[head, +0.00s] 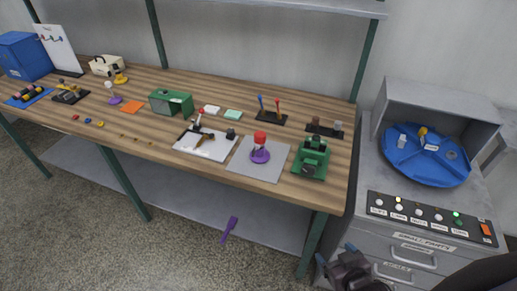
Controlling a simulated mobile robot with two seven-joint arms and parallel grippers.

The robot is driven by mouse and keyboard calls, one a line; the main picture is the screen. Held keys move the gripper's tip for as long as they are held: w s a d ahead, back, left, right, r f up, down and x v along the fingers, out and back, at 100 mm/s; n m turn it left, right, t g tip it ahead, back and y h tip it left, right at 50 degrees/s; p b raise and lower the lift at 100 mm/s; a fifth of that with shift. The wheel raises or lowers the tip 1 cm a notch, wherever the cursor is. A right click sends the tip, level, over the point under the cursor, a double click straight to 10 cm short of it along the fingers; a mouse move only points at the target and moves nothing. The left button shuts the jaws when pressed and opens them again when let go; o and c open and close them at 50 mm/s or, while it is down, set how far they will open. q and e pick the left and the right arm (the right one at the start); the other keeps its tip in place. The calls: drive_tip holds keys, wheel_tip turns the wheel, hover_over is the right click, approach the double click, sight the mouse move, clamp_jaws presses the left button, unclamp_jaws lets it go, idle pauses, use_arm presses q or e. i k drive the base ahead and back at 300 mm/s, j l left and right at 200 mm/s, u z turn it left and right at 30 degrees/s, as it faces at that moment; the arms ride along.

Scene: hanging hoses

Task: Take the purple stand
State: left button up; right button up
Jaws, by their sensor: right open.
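A purple stand (260,157) is on a grey mat (242,168) near the front edge of the wooden workbench. A red and white piece (260,140) sits upright on top of it. A smaller purple base (115,100) is farther left on the bench. My right gripper (336,254) is at the lower right, in front of the bench and below its top, well apart from the purple stand. It is open, and I see nothing between its fingers. My left gripper is not in view.
A green device (311,160) stands right of the mat, and a white board with a tool (206,144) lies left. A grey cabinet with a blue round tray (425,158) is at the right. A purple tool (229,229) shows below the bench edge.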

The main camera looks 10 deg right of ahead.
sight(262, 155)
drive_tip(key=j+z, duration=0.1)
drive_tip(key=z, duration=0.25)
drive_tip(key=i+j+z, duration=0.1)
drive_tip(key=j+z, duration=0.15)
drive_tip(key=j, duration=0.15)
drive_tip(key=j+z, duration=0.5)
drive_tip(key=j, duration=1.9)
drive_tip(key=k+j+z, duration=0.1)
drive_tip(key=j, duration=0.95)
